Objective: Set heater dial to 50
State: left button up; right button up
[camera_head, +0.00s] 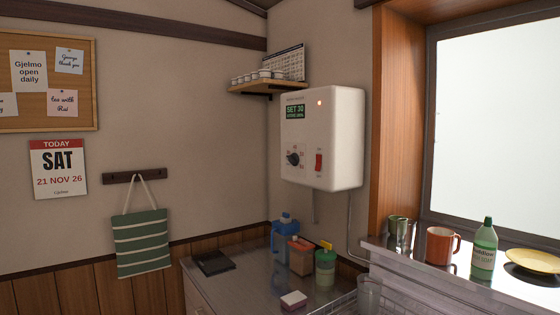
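The white heater box (336,140) hangs on the wall right of the middle in the head view. Its round dark dial (293,158) sits low on the left of the front face, with small marks around it too small to read. A green label (295,113) above it reads "SET 30" with a smaller line below. A red switch (319,162) is right of the dial, and a small orange light (319,103) glows near the top. Neither of my grippers shows in this view.
A metal counter (232,289) below the heater holds a blue jug (284,238), small containers (301,256) and a sponge (293,300). The window ledge (420,272) at right holds an orange mug (441,245) and a green bottle (484,250). A small shelf (262,88) is up left.

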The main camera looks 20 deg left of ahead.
aim_at(293, 159)
jog(key=i+j, duration=0.15)
jog(key=j, duration=0.25)
jog(key=i+j, duration=0.1)
jog(key=j, duration=0.3)
jog(key=i+j, duration=0.15)
jog(key=j, duration=0.25)
jog(key=i+j, duration=0.15)
jog(key=j, duration=0.25)
jog(key=i+j, duration=0.1)
jog(key=j, duration=0.3)
jog(key=i+j, duration=0.15)
jog(key=j, duration=0.25)
jog(key=i+j, duration=0.1)
jog(key=j, duration=0.3)
